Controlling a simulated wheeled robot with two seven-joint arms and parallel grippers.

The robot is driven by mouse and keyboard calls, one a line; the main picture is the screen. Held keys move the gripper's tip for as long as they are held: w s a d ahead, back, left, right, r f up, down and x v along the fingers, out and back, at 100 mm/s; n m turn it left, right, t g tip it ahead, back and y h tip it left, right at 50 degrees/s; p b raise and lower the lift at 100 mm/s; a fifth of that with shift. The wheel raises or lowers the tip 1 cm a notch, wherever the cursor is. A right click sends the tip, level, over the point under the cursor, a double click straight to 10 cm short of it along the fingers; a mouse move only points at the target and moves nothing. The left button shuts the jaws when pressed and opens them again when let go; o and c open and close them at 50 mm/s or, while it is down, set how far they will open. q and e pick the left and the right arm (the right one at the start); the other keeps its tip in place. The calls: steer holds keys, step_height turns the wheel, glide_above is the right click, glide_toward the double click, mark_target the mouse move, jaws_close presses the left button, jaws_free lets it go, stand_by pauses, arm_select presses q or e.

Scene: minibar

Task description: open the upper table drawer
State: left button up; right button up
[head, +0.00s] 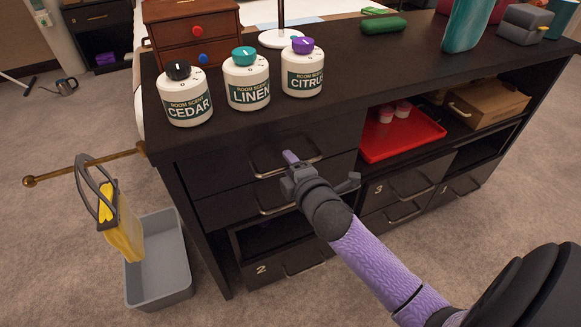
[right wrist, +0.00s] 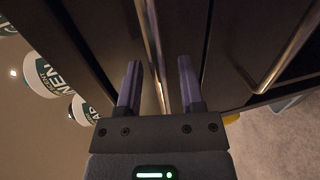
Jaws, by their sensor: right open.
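The upper drawer (head: 222,172) of the dark table is at the left of its front, with a metal bar handle (head: 262,174). It looks shut, its front level with the drawer below. My right gripper (head: 291,157) is at this handle, in front of the drawer. In the right wrist view its two purple fingers (right wrist: 159,82) are apart, and the handle bar (right wrist: 152,35) runs between them. I cannot tell if either finger touches the bar. My left gripper is not in view.
A second drawer with a handle (head: 277,208) is just below. Bottles labelled CEDAR (head: 186,97), LINEN (head: 247,82) and CITRUS (head: 302,70) stand on the tabletop above. A red tray (head: 405,138) is on the open shelf to the right. A grey bin (head: 160,268) stands on the floor at left.

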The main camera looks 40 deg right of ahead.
steer(key=c, duration=0.6)
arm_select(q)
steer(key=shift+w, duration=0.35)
arm_select(e)
jaws_close()
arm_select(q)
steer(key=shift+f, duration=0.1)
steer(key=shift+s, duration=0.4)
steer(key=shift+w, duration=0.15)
